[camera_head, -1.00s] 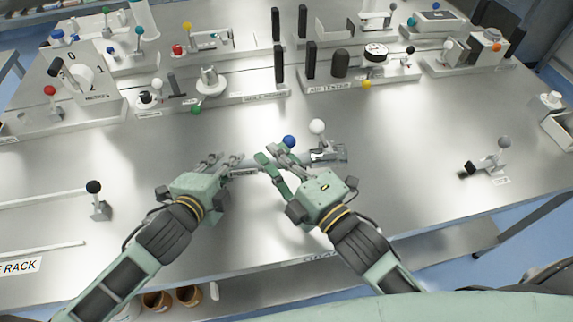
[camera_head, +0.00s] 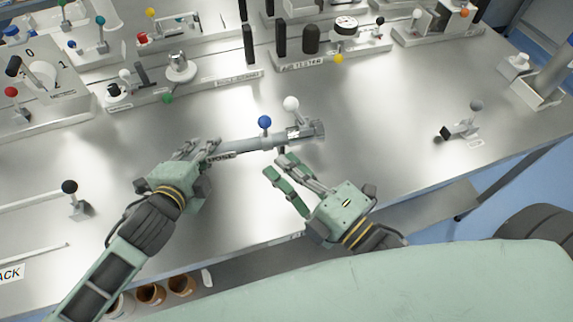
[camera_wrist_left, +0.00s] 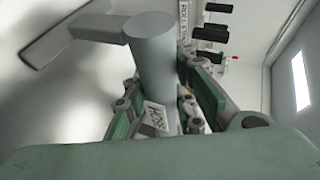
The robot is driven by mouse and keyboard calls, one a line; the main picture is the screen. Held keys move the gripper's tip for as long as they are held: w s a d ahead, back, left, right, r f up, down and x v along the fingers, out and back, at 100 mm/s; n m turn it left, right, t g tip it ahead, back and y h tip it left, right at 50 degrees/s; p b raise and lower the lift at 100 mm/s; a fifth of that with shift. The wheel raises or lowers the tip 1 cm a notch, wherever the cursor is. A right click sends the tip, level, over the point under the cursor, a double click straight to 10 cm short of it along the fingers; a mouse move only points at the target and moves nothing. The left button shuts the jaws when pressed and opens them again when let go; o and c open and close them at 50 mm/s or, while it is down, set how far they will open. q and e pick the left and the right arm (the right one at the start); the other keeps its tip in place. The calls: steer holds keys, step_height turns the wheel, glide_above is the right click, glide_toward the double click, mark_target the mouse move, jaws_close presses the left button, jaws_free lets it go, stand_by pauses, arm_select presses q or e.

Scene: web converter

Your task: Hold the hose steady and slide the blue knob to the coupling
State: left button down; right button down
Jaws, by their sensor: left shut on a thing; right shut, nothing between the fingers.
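The grey hose (camera_head: 240,145) lies across the middle of the table, with a HOSE label near its left end. The blue knob (camera_head: 264,122) stands up from a sleeve on it. Just right of it is the coupling (camera_head: 309,130), with a white knob (camera_head: 291,103) on top. The hose end reaches the coupling, but I cannot tell how far in. My left gripper (camera_head: 207,148) is shut on the hose's left part; the left wrist view shows the hose (camera_wrist_left: 152,65) between its fingers. My right gripper (camera_head: 277,165) is shut and empty, on the near side of the hose, apart from the blue knob.
A black-knobbed lever (camera_head: 70,187) stands at the left. A grey-knobbed fixture (camera_head: 476,106) stands at the right. Fixtures with a gauge (camera_head: 346,26) and a green knob (camera_head: 168,98) line the back. The table between the coupling and the right fixture is clear.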

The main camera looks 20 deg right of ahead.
arm_select(q)
steer(key=shift+s+a+f+p, duration=0.15)
steer(key=shift+f+p, duration=0.25)
steer(key=shift+p, duration=0.2)
stand_by(0.3)
steer(key=c, duration=1.7)
jaws_free()
steer(key=o, duration=0.3)
steer(key=shift+w+r, duration=0.15)
steer(key=shift+w, duration=0.05)
steer(key=shift+r, duration=0.1)
steer(key=v, duration=1.2)
steer(key=shift+r, duration=0.1)
